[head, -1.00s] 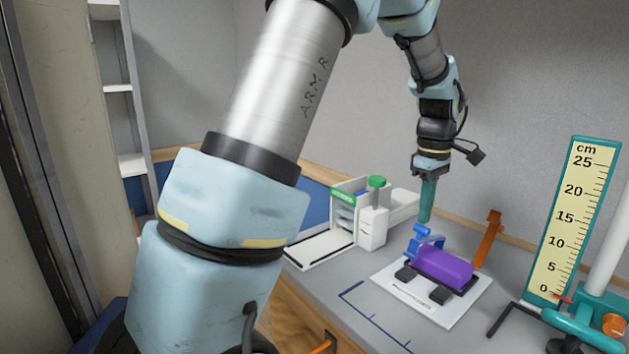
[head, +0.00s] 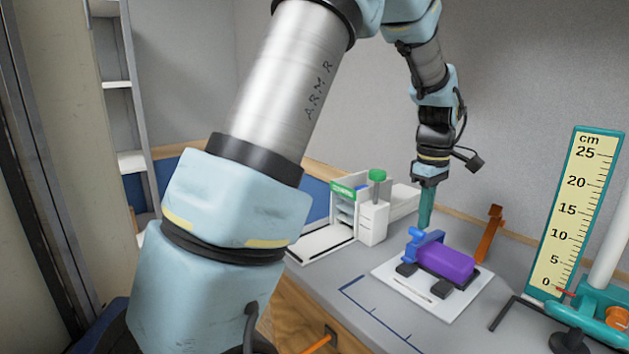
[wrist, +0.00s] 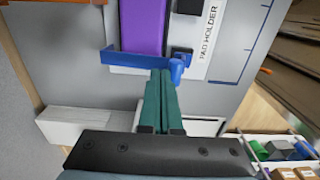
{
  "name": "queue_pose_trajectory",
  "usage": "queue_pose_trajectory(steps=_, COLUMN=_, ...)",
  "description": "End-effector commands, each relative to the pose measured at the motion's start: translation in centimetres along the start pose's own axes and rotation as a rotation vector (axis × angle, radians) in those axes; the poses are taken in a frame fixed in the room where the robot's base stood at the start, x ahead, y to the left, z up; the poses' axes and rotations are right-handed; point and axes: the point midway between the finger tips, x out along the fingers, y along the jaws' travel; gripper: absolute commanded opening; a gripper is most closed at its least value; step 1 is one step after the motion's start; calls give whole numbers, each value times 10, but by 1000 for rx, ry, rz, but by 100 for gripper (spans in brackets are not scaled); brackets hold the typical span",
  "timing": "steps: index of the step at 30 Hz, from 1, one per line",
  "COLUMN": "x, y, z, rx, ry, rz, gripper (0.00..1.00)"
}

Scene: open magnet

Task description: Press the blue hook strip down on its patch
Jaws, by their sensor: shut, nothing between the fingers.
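The blue hook strip (head: 428,236) lies at the left end of the purple block (head: 446,262) on a white holder plate (head: 395,290). In the wrist view the strip (wrist: 135,59) runs across the end of the purple block (wrist: 142,25), with a rounded blue knob (wrist: 178,65) at its right end. My gripper (head: 425,227) is shut and empty, pointing down, with its green fingertips right at the strip. In the wrist view the fingertips (wrist: 160,72) overlap the strip's near edge; I cannot tell whether they touch. The patch under the strip is hidden.
Black clamps (head: 440,290) sit beside the block. An orange upright (head: 490,235) stands behind it. A white device with a green-capped post (head: 376,205) is to the left, and a centimetre scale (head: 578,215) to the right.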

Motion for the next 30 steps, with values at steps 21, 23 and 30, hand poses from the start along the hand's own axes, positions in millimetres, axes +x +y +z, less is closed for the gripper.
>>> queue_pose_trajectory(steps=21, x=21, y=0, z=0, rx=0, ry=0, rz=-1, gripper=0)
queue_pose_trajectory(steps=23, x=22, y=-1, z=0, rx=0, ry=0, rz=-1, gripper=0)
queue_pose_trajectory(steps=30, x=29, y=-1, z=0, rx=0, ry=0, rz=-1, gripper=0)
